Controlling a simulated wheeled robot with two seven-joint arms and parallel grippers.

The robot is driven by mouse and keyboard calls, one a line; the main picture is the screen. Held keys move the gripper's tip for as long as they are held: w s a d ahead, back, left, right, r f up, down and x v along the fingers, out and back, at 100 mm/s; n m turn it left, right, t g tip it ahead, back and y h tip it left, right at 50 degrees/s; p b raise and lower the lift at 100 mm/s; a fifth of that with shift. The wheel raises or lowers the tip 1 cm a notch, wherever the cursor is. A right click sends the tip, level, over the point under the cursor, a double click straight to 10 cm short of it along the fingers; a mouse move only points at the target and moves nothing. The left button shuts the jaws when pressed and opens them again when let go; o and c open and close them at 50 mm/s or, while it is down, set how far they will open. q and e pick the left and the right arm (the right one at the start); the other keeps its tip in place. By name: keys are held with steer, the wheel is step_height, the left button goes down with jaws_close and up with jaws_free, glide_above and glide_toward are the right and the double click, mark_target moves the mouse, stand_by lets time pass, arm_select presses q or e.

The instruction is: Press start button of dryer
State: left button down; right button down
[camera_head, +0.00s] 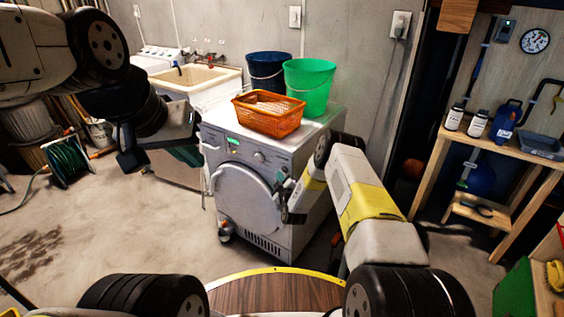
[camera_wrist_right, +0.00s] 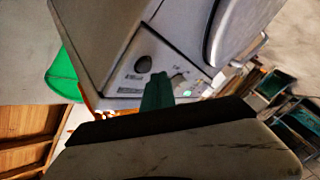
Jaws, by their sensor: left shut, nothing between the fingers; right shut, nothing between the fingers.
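The grey dryer (camera_head: 232,190) stands at the centre of the head view, with its round door (camera_head: 243,199) facing me. Its front control panel has a dark knob (camera_head: 258,156) and a small green display (camera_head: 233,142). My right gripper (camera_head: 282,173) is shut and empty in front of the dryer's right side. In the right wrist view its teal fingertips (camera_wrist_right: 157,92) overlap the control panel, beside the knob (camera_wrist_right: 143,64) and near the green display (camera_wrist_right: 187,93). I cannot tell whether they touch it. My left gripper (camera_head: 188,155) is shut and empty, left of the dryer. The start button is not clearly distinguishable.
An orange basket (camera_head: 268,116), a green bucket (camera_head: 309,84) and a blue bucket (camera_head: 267,68) stand on the dryer. A sink (camera_head: 196,78) is to the left, with a hose reel (camera_head: 66,160) further left. A wooden workbench (camera_head: 510,150) is at the right.

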steer(key=shift+w+d, duration=0.1)
steer(key=shift+w, duration=0.05)
steer(key=shift+w+d, duration=0.15)
steer(key=shift+w, duration=0.05)
steer(key=shift+w+d, duration=0.25)
steer(key=shift+w, duration=0.05)
stand_by(1.1)
steer(key=shift+s+a, duration=0.45)
steer(key=shift+s, duration=0.2)
steer(key=shift+s+a, duration=0.75)
steer(key=shift+s, duration=0.3)
steer(key=shift+s+a, duration=0.75)
steer(key=shift+s, duration=0.25)
